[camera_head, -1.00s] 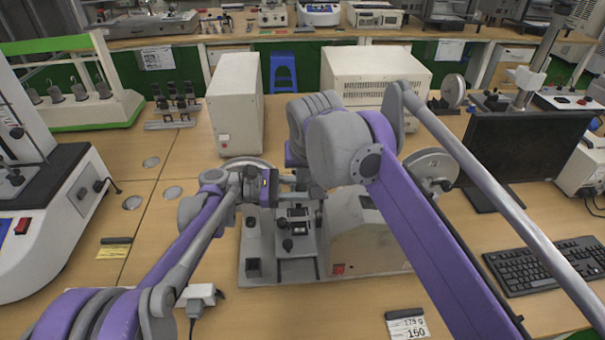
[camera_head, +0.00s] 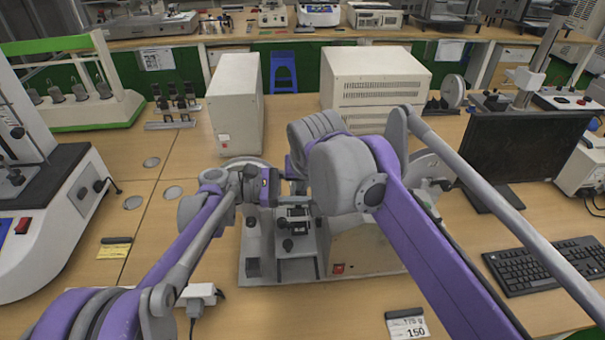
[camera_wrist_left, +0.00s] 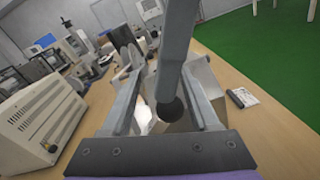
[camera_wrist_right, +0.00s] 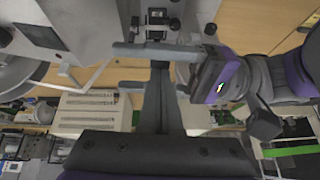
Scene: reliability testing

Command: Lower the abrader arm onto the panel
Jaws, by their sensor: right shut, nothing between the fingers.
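The abrader (camera_head: 350,250) stands on the bench below my arms, with a light body and dark clamps and knobs on its base. Its arm and panel are largely hidden by my arms, so I cannot tell the arm's height. My left gripper (camera_wrist_left: 163,65) is open above the abrader, its two fingers well apart. A grey bar with a dark round end (camera_wrist_left: 170,108) shows between them; I cannot tell what it belongs to. My right gripper (camera_wrist_right: 160,68) is shut and empty, close to the left gripper's fingers. In the head view my right wrist hides its tips.
A tall white box (camera_head: 236,105) and a vented white cabinet (camera_head: 375,90) stand behind the abrader. A monitor (camera_head: 520,150) and keyboard (camera_head: 545,263) are at right. A white machine (camera_head: 55,225) is at left. Label cards (camera_head: 407,326) lie in front.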

